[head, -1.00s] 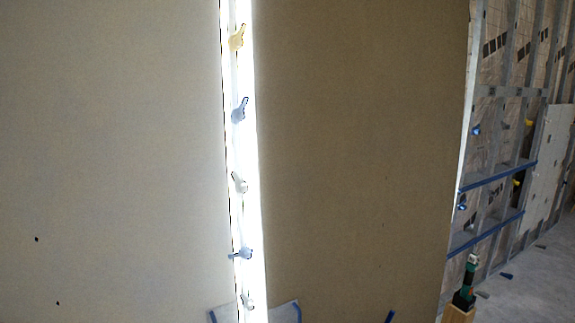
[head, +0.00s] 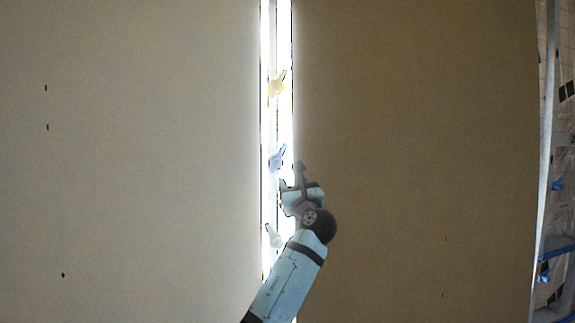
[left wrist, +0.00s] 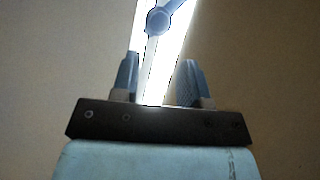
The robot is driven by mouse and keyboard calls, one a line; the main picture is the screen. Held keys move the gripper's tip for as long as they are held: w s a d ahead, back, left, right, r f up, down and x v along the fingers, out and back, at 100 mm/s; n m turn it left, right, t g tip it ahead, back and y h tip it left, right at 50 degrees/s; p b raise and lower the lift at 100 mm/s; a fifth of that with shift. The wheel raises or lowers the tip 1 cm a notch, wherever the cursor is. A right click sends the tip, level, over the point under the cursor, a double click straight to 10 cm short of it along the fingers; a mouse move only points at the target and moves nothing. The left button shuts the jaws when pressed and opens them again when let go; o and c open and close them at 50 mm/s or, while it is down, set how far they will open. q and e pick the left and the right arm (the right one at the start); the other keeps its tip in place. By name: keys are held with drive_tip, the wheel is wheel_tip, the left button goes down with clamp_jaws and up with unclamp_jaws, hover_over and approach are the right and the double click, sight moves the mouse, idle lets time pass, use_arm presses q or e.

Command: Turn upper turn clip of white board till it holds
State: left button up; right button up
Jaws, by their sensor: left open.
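Two large boards stand side by side, a pale one (head: 130,160) on the left and a brown one (head: 420,160) on the right. In the bright gap between them a narrow upright strip carries turn clips: a yellow clip (head: 277,83) on top, a blue clip (head: 277,157) below it and a white clip (head: 274,236) lower, partly beside my arm. My left gripper (head: 299,172) is open and empty, just right of and below the blue clip. In the left wrist view a blue clip (left wrist: 158,20) shows beyond the open fingers (left wrist: 158,78), apart from them.
Metal wall framing with blue parts (head: 557,250) shows at the far right, past the brown board's edge. Small dark marks dot the pale board. My left forearm covers the lower part of the gap. The space before both boards looks clear.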

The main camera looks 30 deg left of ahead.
sight(279, 163)
use_arm(q)
drive_tip(key=p+x, duration=0.2)
drive_tip(key=x, duration=0.9)
drive_tip(key=shift+r, duration=0.1)
drive_tip(key=shift+w+a+r, duration=0.15)
drive_tip(key=shift+w+a, duration=0.2)
drive_tip(key=shift+a, duration=0.1)
drive_tip(key=c, duration=0.6)
